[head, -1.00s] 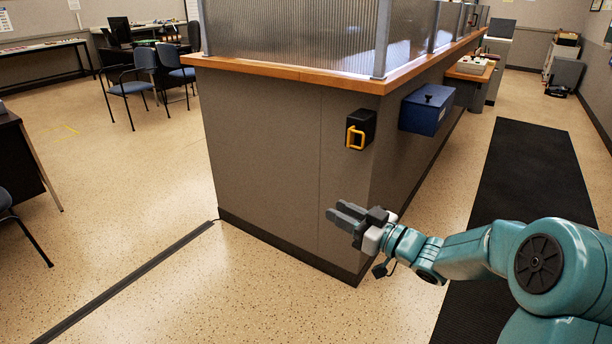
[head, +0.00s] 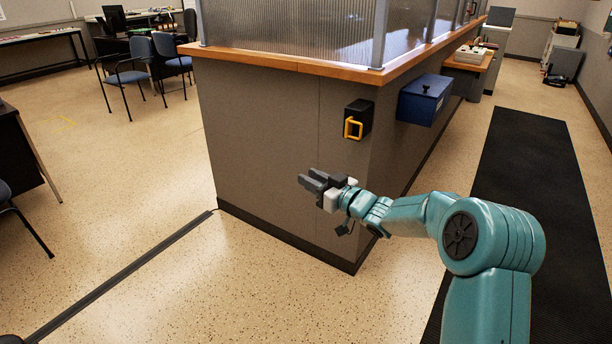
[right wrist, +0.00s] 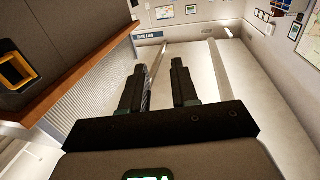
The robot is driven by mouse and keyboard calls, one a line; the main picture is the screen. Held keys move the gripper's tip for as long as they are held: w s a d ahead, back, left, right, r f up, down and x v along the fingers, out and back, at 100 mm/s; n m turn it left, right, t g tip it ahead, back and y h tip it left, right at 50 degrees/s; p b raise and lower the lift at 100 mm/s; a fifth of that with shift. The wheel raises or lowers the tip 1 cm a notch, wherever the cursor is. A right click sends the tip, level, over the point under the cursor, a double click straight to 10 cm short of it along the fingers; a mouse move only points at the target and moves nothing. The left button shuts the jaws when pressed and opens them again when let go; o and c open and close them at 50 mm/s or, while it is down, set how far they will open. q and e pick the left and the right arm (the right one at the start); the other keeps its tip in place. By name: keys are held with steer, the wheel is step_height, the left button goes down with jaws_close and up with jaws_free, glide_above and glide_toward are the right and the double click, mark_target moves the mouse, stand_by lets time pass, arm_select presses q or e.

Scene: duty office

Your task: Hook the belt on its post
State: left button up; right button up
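A black belt box (head: 359,112) with a yellow loop-shaped end (head: 352,129) is fixed on the end of the grey counter. The box shows upside down at the left edge of the right wrist view (right wrist: 28,97), with its yellow end (right wrist: 14,72). No strap is visible out of the box. I cannot make out the post in either view. My right gripper (head: 308,180) is below and left of the box in the head view, apart from it. In the right wrist view its two fingers (right wrist: 158,88) are spread with nothing between them. My left gripper is not in view.
The counter (head: 270,150) has a wooden ledge and ribbed glass panels above. A blue box (head: 424,100) is on its right side. A black floor mat (head: 530,170) runs along the right. A dark cable strip (head: 130,275) crosses the floor. Chairs (head: 122,78) stand far left.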

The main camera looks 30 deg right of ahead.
steer(key=shift+w+a, duration=0.25)
steer(key=shift+w, duration=0.9)
jaws_close()
stand_by(0.5)
jaws_free()
